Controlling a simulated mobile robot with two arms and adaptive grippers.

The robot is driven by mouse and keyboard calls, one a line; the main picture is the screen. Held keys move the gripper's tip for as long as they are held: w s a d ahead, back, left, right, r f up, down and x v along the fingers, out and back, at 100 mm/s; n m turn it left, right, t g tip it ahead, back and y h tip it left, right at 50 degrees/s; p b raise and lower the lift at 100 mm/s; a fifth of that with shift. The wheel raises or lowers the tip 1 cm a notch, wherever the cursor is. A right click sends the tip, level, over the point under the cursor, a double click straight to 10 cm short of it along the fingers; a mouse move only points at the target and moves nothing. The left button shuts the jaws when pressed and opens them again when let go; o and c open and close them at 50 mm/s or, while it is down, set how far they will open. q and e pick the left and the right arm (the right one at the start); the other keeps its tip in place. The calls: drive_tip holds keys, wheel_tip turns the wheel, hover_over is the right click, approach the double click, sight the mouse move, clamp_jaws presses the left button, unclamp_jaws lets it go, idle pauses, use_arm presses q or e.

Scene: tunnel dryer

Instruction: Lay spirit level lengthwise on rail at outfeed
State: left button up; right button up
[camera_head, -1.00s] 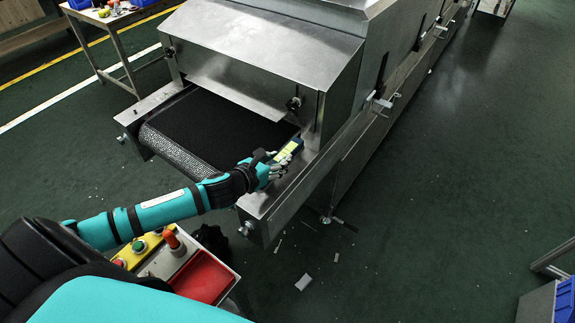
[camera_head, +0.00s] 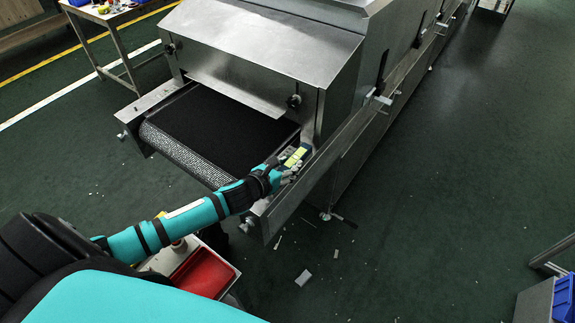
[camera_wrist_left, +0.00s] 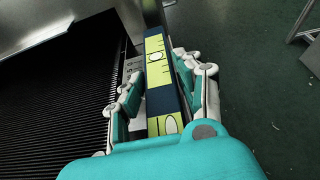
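The spirit level (camera_head: 297,156) is a dark blue bar with a yellow-green top face. In the left wrist view the level (camera_wrist_left: 160,75) runs away from me between the fingers, its vials facing up. My left gripper (camera_head: 287,166) has its fingers on both long sides of the level, and in the left wrist view the gripper (camera_wrist_left: 160,88) appears shut on it. The level is over the metal side rail (camera_head: 262,207) at the outfeed, roughly in line with it. I cannot tell whether its underside touches the rail. My right gripper is not in view.
The black mesh conveyor belt (camera_head: 215,125) lies left of the rail under the steel hood (camera_head: 265,50). A red tray (camera_head: 205,273) is near my arm. A table (camera_head: 115,25) stands at the back left. The floor on the right is mostly clear, with small scraps.

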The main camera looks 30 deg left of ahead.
use_arm(q)
drive_tip(key=o, duration=0.3)
drive_tip(key=shift+r, duration=0.1)
drive_tip(key=v, duration=1.2)
drive_tip(key=shift+s+b, duration=0.1)
drive_tip(key=shift+b, duration=0.2)
